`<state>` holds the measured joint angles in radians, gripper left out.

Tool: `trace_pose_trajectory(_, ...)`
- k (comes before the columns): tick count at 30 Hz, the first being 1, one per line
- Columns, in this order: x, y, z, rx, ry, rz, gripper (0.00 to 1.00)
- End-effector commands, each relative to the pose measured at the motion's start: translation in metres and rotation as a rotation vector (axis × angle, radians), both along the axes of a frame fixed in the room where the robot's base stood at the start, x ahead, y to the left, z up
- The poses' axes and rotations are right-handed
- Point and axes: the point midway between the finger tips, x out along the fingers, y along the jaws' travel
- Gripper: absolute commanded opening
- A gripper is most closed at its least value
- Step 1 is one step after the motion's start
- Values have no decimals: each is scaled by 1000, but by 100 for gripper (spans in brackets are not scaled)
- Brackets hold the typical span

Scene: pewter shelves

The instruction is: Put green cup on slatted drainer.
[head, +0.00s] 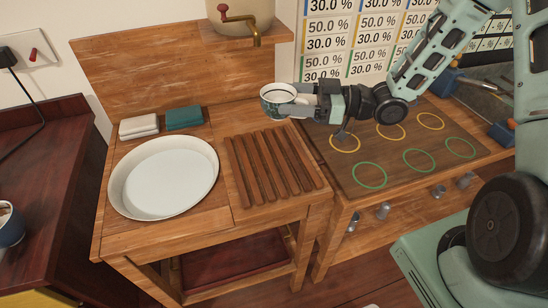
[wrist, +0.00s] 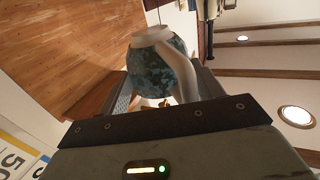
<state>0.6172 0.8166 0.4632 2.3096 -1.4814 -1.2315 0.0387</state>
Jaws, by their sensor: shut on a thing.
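The green cup (head: 272,104), dark green patterned with a white rim and pale inside, is held upright in the air in the head view. My gripper (head: 304,98) is shut on it from the right side. In the wrist view the cup (wrist: 157,75) shows as a mottled blue-green body between the fingers of my gripper (wrist: 158,103). The slatted drainer (head: 262,168), a row of brown wooden slats, lies on the wooden stand below the cup and toward the front. Its slats are bare. The cup is apart from it.
A round white basin (head: 163,177) sits left of the drainer. Folded white (head: 139,126) and teal (head: 184,118) cloths lie behind it. A tank with a brass tap (head: 243,22) stands on the raised back shelf. A hob with ringed burners (head: 395,150) is at right.

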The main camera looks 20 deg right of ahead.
Motion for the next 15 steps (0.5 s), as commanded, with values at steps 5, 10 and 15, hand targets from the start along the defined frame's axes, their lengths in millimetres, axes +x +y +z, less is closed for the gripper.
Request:
trace_pose_trajectory(5, -1, 0, -32, 5, 3, 3, 39)
trace_pose_trajectory(10, 0, 0, -51, 1, 1, 3, 39)
trace_pose_trajectory(15, -1, 0, -71, 2, 5, 2, 39)
